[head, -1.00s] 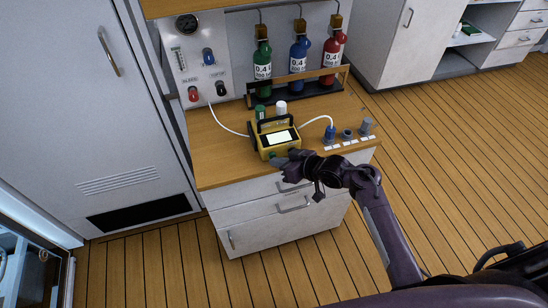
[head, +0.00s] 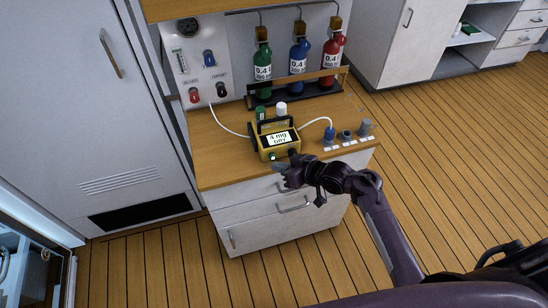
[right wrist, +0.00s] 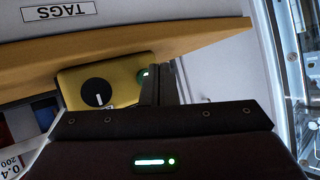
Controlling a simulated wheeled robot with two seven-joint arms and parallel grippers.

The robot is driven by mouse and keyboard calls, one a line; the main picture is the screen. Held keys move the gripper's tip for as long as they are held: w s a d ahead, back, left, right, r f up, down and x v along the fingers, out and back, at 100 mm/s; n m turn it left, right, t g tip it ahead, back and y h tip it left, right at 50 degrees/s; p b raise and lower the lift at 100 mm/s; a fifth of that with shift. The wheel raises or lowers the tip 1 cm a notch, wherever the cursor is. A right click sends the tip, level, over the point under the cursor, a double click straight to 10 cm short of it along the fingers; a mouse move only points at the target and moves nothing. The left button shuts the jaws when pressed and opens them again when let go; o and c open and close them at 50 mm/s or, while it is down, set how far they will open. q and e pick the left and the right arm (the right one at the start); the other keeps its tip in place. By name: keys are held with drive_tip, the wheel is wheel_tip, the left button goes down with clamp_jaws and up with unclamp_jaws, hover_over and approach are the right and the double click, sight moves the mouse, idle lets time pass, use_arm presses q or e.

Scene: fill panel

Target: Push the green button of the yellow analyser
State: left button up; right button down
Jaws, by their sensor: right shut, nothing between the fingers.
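The yellow analyser (head: 266,152) stands on the wooden counter near its front edge. Its screen (head: 280,139) shows dark text that looks like "4 mg DRY". The green button (right wrist: 146,72) shows in the right wrist view as a small green spot on the analyser's front, beside my fingertips and partly hidden by them. A dark knob (right wrist: 97,92) is on the same face. My right gripper (head: 278,168) is shut and empty, just in front of and below the analyser's front; a small gap shows in the head view. My left gripper is out of view.
The wooden counter (head: 222,170) has drawers below. A blue plug with a white hose (head: 329,133) and small fittings stand to the right. Green, blue and red bottles (head: 298,60) stand in a rack behind. A gauge panel (head: 196,60) is at back left.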

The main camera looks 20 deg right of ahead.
drive_tip(key=s+p, duration=0.3)
drive_tip(key=s, duration=0.3)
drive_tip(key=shift+p, duration=0.4)
drive_tip(key=shift+d, duration=0.1)
drive_tip(key=s+d+f+m+g+h+b, duration=0.1)
drive_tip(key=s+f+g+h, duration=0.1)
drive_tip(key=s+f, duration=0.65)
drive_tip(key=s+d+f+m+g+h+b, duration=0.15)
drive_tip(key=s+f, duration=0.25)
drive_tip(key=f, duration=1)
drive_tip(key=s+d+f+g+h, duration=0.2)
drive_tip(key=s+f, duration=0.5)
drive_tip(key=s, duration=0.6)
drive_tip(key=s+d+f+g+h, duration=0.2)
drive_tip(key=s+f, duration=0.6)
drive_tip(key=s, duration=0.5)
drive_tip(key=shift+s+d+g, duration=0.2)
drive_tip(key=shift+g, duration=0.25)
